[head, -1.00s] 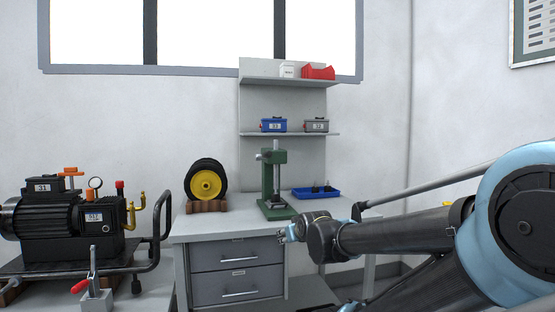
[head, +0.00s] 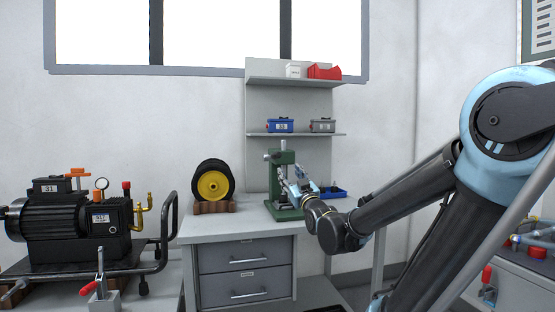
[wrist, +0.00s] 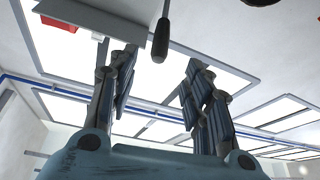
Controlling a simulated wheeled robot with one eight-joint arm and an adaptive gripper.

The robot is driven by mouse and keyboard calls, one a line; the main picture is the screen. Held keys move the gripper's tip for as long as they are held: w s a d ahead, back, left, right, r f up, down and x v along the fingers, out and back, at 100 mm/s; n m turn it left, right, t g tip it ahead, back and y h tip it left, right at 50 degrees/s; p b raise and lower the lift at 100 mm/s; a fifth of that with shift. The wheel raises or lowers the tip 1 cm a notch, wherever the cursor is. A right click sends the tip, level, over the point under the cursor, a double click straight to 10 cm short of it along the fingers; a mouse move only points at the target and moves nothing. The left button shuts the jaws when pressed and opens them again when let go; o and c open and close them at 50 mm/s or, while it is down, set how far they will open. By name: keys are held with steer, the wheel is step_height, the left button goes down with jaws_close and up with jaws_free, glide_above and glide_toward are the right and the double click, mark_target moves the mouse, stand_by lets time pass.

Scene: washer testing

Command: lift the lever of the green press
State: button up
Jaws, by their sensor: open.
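The green press (head: 273,171) stands on the grey workbench (head: 212,227), upright, partly hidden behind my gripper. My gripper (head: 293,174) is in front of the press, pointing up, with its two fingers apart. In the wrist view my gripper (wrist: 160,62) is open and empty. A dark lever with a rounded grip (wrist: 160,40) hangs down from the top of that view, in line with the gap between the fingertips. I cannot tell its distance from the fingers. In the head view the lever cannot be made out clearly.
A yellow-hubbed black wheel (head: 213,185) stands on the bench left of the press. A blue tray (head: 333,193) lies to its right. A shelf above (head: 300,134) holds blue and grey boxes. A black pump (head: 75,228) is at the left.

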mark_target(276, 155)
steer(key=x, duration=1.5)
steer(key=shift+w+a, duration=0.1)
steer(key=shift+a, duration=0.1)
jaws_close()
